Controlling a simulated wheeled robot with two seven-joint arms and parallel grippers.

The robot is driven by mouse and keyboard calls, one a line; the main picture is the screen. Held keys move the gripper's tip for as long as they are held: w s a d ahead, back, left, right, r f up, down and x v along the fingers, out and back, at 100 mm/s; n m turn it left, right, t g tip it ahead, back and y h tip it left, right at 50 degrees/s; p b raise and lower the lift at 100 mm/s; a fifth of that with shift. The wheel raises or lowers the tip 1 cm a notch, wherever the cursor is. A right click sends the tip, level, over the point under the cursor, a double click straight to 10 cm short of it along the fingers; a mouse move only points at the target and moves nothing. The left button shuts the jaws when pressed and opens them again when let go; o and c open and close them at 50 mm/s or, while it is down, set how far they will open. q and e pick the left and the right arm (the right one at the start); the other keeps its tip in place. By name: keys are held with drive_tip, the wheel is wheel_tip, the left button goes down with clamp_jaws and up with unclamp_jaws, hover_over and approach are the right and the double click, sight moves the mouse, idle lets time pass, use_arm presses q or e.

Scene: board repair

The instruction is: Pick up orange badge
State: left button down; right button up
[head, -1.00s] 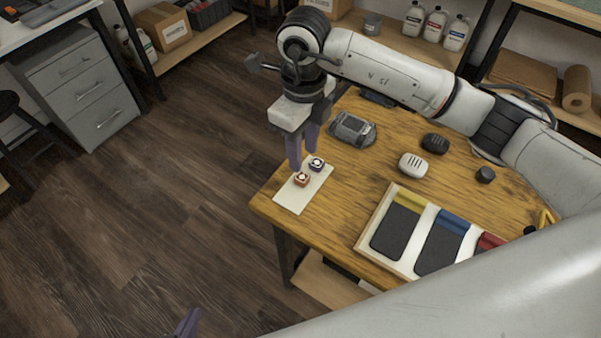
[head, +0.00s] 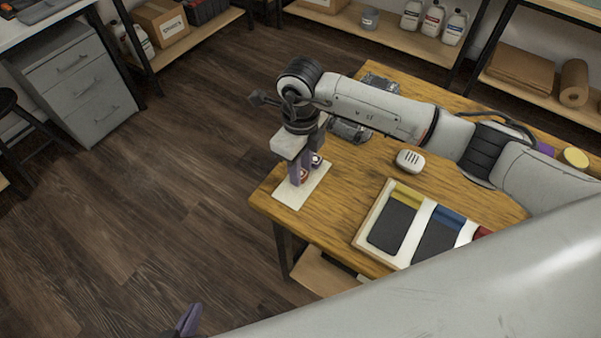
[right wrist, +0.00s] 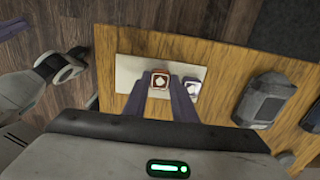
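The orange badge (right wrist: 160,80) lies on a pale mat (head: 288,197) at the table's near-left corner. It is partly hidden in the head view (head: 304,176). My right gripper (head: 302,173) is low over the mat, pointing down. In the right wrist view its purple fingers (right wrist: 160,84) stand on either side of the orange badge with little gap, and I see no clear grip. A purple badge (right wrist: 192,87) lies close beside the right finger. My left gripper (head: 187,320) shows only in part at the bottom edge, away from the table.
On the wooden table (head: 345,205) are a white rounded device (head: 410,160), a grey device (head: 350,130) partly behind my right arm, and a tray (head: 374,210) with coloured sections. The floor left of the table is clear.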

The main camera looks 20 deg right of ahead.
drive_tip(key=shift+c, duration=1)
wheel_tip(320, 180, up, 14)
drive_tip(key=p, duration=0.1)
idle(0.4)
